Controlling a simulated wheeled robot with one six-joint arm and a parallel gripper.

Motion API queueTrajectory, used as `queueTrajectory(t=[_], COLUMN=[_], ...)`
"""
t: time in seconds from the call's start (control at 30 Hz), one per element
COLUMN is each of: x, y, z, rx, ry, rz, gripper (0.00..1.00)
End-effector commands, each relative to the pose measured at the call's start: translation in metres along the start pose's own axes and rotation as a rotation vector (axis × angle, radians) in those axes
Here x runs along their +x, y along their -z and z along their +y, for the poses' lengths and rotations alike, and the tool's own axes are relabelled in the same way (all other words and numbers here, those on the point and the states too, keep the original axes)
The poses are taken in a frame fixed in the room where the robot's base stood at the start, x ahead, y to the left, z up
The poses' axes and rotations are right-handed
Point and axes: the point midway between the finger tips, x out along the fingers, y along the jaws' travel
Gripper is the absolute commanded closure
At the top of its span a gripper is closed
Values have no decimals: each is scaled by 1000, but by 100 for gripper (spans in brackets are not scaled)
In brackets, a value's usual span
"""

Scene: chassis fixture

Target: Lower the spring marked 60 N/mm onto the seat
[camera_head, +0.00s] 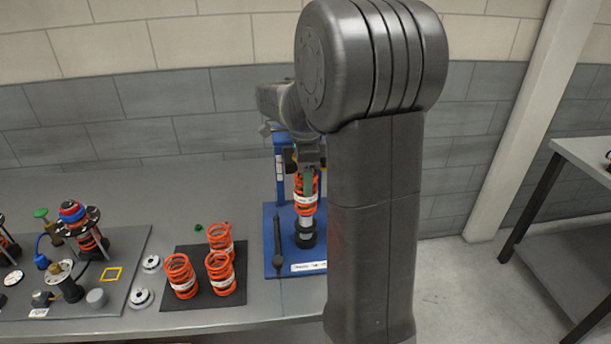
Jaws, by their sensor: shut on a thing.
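An orange coil spring (306,192) with a white label band stands upright in my gripper (306,172), which is shut on it. The label is too small to read. The spring is directly above a light cylinder and black ring, the seat (306,236), on the blue fixture (285,262). I cannot tell whether the spring touches the seat. My arm covers the right part of the fixture. Three more orange springs with white bands stand on a dark mat: one at the left (181,276), one at the back (221,240) and one at the front right (220,273).
The dark mat (172,305) lies left of the fixture. A dark rod-shaped tool (278,245) is on the fixture's left side. A grey board (115,300) at the left holds a strut assembly (82,228) and several small parts. The bench behind the mat is mostly clear.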

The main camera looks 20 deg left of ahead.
Motion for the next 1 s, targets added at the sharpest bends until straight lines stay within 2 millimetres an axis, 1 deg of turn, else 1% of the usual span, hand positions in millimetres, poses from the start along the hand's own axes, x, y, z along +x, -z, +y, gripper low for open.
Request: queueTrajectory(t=[0.43,1.0], x=[0,27], y=[0,0], z=[0,0], rx=[0,0], ry=[0,1], rz=[0,0], gripper=[81,81])
